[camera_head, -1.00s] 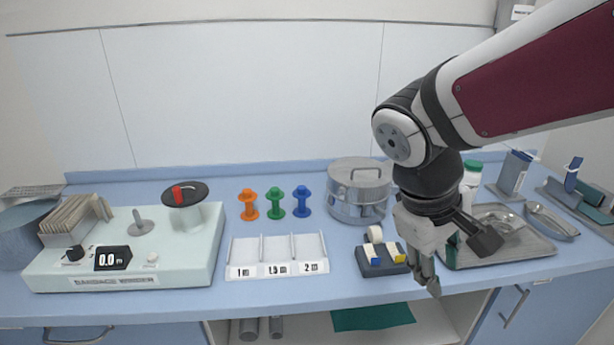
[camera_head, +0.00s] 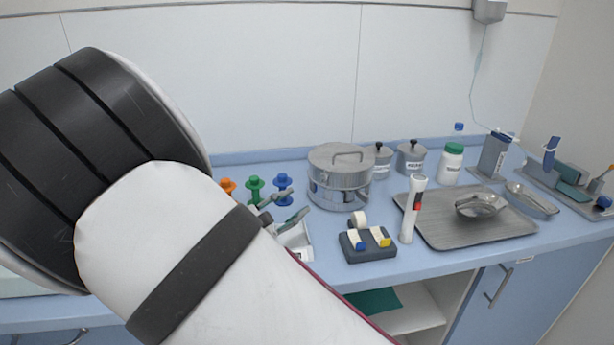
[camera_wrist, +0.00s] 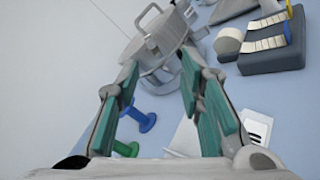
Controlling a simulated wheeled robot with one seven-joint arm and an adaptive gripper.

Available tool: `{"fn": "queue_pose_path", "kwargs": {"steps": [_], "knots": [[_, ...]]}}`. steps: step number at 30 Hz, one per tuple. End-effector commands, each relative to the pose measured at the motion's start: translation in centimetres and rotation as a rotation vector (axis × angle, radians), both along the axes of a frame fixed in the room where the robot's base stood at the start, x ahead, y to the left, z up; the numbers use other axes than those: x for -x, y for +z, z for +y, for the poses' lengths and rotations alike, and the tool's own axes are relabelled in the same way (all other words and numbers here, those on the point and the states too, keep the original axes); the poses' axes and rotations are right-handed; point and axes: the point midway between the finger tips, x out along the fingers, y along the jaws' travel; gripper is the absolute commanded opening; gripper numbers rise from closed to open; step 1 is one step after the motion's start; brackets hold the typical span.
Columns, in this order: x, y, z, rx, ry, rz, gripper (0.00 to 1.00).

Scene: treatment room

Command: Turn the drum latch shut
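The metal drum (camera_head: 340,188) stands upright on the counter, with its lid and top handle on. In the wrist view the drum (camera_wrist: 158,48) lies beyond my fingertips. I cannot clearly make out the latch or how it is turned. My gripper (camera_head: 299,202) is to the left of the drum, pointing toward it. In the wrist view my gripper (camera_wrist: 160,78) is open, its teal-padded fingers apart with nothing between them. The fingertips look close to the drum, but I cannot tell whether they touch it.
Orange, green (camera_head: 255,190) and blue (camera_head: 283,188) spools stand left of the drum. A tape block (camera_head: 368,250) and a white upright tube (camera_head: 411,212) are in front and right. A metal tray (camera_head: 450,238) lies farther right. My arm hides the counter's left side.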

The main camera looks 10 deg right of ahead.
Motion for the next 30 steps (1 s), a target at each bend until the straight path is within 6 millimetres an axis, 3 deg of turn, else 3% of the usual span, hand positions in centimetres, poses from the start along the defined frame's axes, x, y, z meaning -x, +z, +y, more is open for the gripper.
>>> {"fn": "queue_pose_path", "kwargs": {"steps": [3, 8, 24, 30], "knots": [[-0.5, -0.3, 1.2, 0.037, 0.039, -0.008, 0.34], [-1.4, -0.3, 0.5, 0.041, 0.042, -0.009, 0.34], [-7.9, -0.4, -6.8, 0.039, 0.04, -0.009, 0.34], [-9.5, -0.3, -8.4, 0.038, 0.041, -0.009, 0.34]]}}
